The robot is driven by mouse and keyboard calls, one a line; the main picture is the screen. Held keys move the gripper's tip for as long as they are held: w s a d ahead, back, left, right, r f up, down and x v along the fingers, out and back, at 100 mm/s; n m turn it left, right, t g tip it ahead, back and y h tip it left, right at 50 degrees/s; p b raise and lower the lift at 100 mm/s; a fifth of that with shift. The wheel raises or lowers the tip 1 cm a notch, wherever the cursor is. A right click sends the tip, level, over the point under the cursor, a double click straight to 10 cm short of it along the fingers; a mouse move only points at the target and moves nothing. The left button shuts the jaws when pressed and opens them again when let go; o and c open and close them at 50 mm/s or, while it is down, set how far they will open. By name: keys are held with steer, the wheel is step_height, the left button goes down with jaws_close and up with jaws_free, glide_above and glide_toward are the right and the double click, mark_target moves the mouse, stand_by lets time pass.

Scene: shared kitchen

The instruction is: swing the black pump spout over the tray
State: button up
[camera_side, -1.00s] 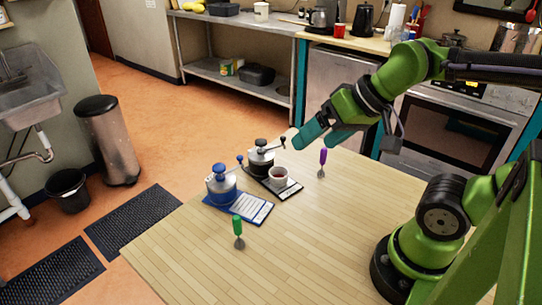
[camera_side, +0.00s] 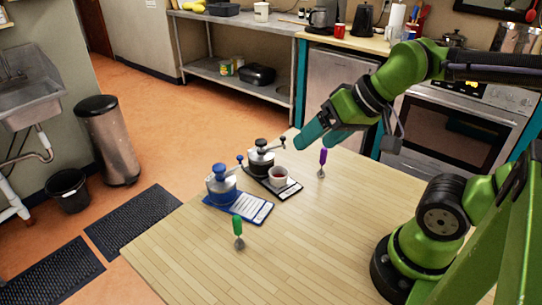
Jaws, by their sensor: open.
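The black pump (camera_side: 260,161), a squat silver body with a black top, stands at the back of the black tray (camera_side: 289,190). Its thin black spout (camera_side: 274,147) reaches out to the right and ends in a dark knob near my fingertips. A white cup (camera_side: 278,175) with dark red contents sits on the tray, in front of and right of the pump. My gripper (camera_side: 316,138) is open and empty, with teal fingers, above and right of the spout's end. I cannot tell whether a finger touches the knob; a small gap seems to show.
A similar blue pump (camera_side: 221,185) stands on a blue tray (camera_side: 256,210), close left of the black one. A purple-handled tool (camera_side: 322,159) stands upright to the right, below my gripper. A green-handled tool (camera_side: 238,228) stands in front.

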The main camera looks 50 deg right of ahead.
steer(key=shift+w+d+f+g, duration=0.4)
steer(key=shift+w+f, duration=0.15)
steer(key=shift+w, duration=0.15)
steer(key=c, duration=0.5)
steer(key=w+d+m+g, duration=0.2)
steer(key=w+d, duration=0.2)
steer(key=w, duration=0.3)
steer(key=shift+w+d+r+h, duration=0.3)
steer(key=shift+r, duration=0.15)
steer(key=r+m+g+h, duration=0.1)
steer(key=r+m+g, duration=0.1)
steer(key=m+g, duration=0.25)
glide_above(283, 137)
steer(key=shift+m, duration=0.35)
step_height(283, 137, down, 17)
steer(key=shift+d, duration=0.1)
jaws_close()
